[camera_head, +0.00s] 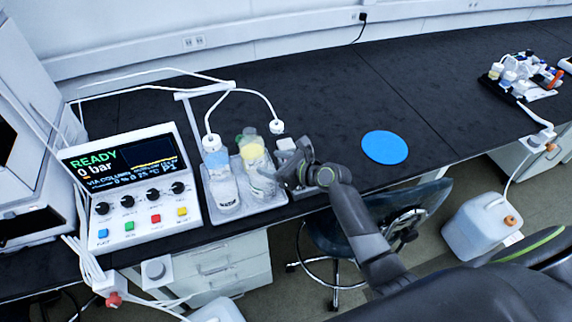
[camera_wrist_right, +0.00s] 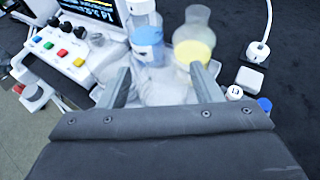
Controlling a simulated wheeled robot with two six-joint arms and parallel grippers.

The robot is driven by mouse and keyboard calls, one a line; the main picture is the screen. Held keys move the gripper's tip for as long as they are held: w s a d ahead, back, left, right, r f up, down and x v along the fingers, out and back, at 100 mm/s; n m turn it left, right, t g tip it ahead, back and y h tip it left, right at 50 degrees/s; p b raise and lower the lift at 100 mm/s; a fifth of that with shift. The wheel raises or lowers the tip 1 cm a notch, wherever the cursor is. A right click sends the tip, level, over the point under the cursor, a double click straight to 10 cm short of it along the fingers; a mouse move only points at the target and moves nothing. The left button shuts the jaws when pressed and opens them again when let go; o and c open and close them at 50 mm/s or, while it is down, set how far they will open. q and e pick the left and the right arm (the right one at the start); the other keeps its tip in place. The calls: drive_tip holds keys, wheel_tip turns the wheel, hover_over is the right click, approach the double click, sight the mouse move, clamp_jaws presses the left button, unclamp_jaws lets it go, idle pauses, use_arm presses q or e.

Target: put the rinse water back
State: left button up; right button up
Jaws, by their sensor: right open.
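A clear bottle with a yellow band (camera_head: 253,151) stands in the clear tray (camera_head: 228,213) on the black bench. A bottle with a blue band (camera_head: 215,158) stands left of it, with a tube cap on top. Both show in the right wrist view, the yellow-banded bottle (camera_wrist_right: 193,52) and the blue-banded one (camera_wrist_right: 148,40). I cannot read which holds rinse water. My right gripper (camera_head: 280,182) is at the tray's right side, close to the yellow-banded bottle. Its fingers (camera_wrist_right: 162,85) are apart, with blurred clear shapes between and beyond them. My left gripper is not in view.
A control box (camera_head: 130,185) reading READY stands left. A blue disc (camera_head: 385,147) lies on clear bench to the right. A chair and a white jug (camera_head: 478,228) are below the bench.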

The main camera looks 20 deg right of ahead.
drive_tip(key=v, duration=0.4)
drive_tip(key=shift+s+d+r, duration=0.15)
drive_tip(key=shift+s+d, duration=0.05)
drive_tip(key=shift+s, duration=0.1)
idle(0.4)
